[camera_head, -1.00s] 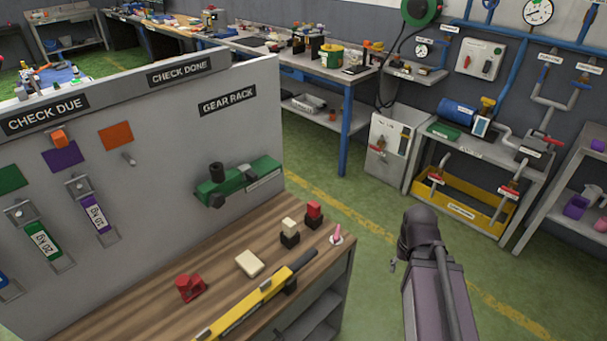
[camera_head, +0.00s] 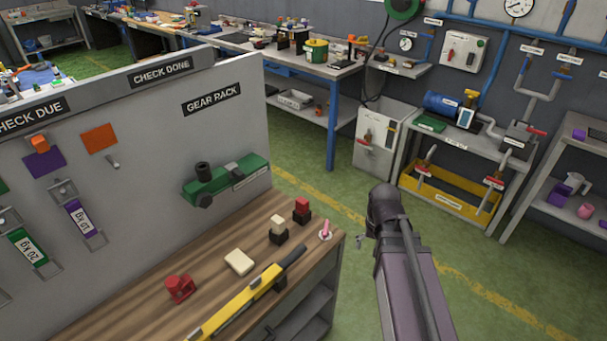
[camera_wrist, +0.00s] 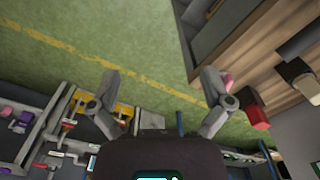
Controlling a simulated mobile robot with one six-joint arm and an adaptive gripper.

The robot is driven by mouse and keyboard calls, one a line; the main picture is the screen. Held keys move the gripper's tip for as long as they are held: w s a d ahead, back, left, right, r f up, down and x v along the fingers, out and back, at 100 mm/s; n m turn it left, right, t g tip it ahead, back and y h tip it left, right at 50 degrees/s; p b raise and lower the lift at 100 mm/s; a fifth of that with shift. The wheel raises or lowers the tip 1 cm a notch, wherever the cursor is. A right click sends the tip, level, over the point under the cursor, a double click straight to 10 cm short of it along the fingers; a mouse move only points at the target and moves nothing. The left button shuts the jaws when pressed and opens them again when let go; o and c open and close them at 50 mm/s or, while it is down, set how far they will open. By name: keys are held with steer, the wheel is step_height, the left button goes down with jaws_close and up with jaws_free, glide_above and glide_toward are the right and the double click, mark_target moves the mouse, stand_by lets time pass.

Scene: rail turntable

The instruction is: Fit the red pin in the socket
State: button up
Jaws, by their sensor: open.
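My gripper (camera_wrist: 160,76) is open and empty, pointing down over the green floor, off the right end of the wooden bench. In the head view my arm hides most of it. A pinkish-red pin (camera_head: 325,228) stands in a round white base at the bench's right corner; in the wrist view a pink bit (camera_wrist: 228,83) shows behind a finger. Beside it a red block (camera_head: 302,204) sits on a black base; it also shows in the wrist view (camera_wrist: 258,116). I cannot tell which part is the socket.
On the bench (camera_head: 215,270) lie a cream block on a black base (camera_head: 278,227), a cream slab (camera_head: 239,262), a red fixture (camera_head: 180,289) and a long yellow tool (camera_head: 235,312). A grey panel (camera_head: 150,150) stands behind. The floor (camera_head: 345,215) right of the bench is clear.

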steer(key=w+a+r+m+p, duration=0.35)
steer(key=w+a, duration=0.75)
steer(key=w, duration=0.4)
step_height(320, 180, up, 2)
steer(key=m+p, duration=0.2)
steer(key=m, duration=0.2)
glide_above(302, 200)
steer(key=shift+s+r+n, duration=0.1)
steer(key=shift+r+n, duration=0.05)
steer(key=shift+n, duration=0.1)
steer(key=shift+f, duration=0.2)
step_height(302, 200, down, 13)
steer(key=b, duration=1.4)
steer(key=shift+f, duration=0.2)
steer(key=shift+c, duration=0.2)
